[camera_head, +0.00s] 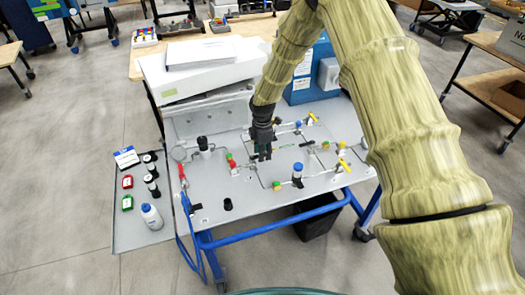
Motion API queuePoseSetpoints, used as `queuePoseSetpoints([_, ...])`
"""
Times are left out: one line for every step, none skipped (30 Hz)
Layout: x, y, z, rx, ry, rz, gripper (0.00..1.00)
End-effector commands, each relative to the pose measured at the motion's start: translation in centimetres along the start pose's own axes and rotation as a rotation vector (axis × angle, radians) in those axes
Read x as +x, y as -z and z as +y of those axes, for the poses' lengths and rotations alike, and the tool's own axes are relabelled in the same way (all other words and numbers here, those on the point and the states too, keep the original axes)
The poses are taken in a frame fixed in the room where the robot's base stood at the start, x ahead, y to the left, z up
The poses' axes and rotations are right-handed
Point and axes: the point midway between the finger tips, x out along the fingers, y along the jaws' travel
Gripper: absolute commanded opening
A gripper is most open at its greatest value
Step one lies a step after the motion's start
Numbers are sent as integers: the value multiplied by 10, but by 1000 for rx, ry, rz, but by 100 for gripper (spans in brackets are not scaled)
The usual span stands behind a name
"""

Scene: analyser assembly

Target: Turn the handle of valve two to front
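A grey panel (230,199) on a blue-framed cart carries thin tubing and several valves with coloured handles. No label readable here tells which one is valve two. A red handle (232,163) is left of my gripper. Blue-topped parts stand at the front (298,168) and back (297,124). My gripper (263,156) is dark, points down and is low over the middle of the panel, among the tubing. Its fingers are too small to tell open from shut, or whether they touch a handle.
A side shelf (128,222) at left holds a white bottle (151,217), small dark vials, and red and green items. A white box-like unit (200,75) and a blue box (311,85) stand behind the panel. My arm hides part of the right.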

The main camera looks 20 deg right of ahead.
Motion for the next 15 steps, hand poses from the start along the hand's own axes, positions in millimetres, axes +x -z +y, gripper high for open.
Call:
queuePoseSetpoints([0,0,0,0,0,0,36])
queuePoseSetpoints([0,0,0,0,0,0,36])
queuePoseSetpoints([0,0,0,0,0,0,36])
queuePoseSetpoints([0,0,0,0,0,0,30])
queuePoseSetpoints([0,0,0,0,0,0,25])
queuePoseSetpoints([0,0,0,0,0,0,18])
queuePoseSetpoints([0,0,0,0,0,0,12])
queuePoseSetpoints([0,0,0,0,0,0,7])
queuePoseSetpoints([0,0,0,0,0,0,0])
queuePoseSetpoints([0,0,0,0,0,0,0])
queuePoseSetpoints([0,0,0,0,0,0,0])
queuePoseSetpoints([0,0,0,0,0,0,0])
queuePoseSetpoints([0,0,0,0,0,0,0])
queuePoseSetpoints([0,0,0,1,0,0,0])
queuePoseSetpoints([0,0,0,2,0,0,0])
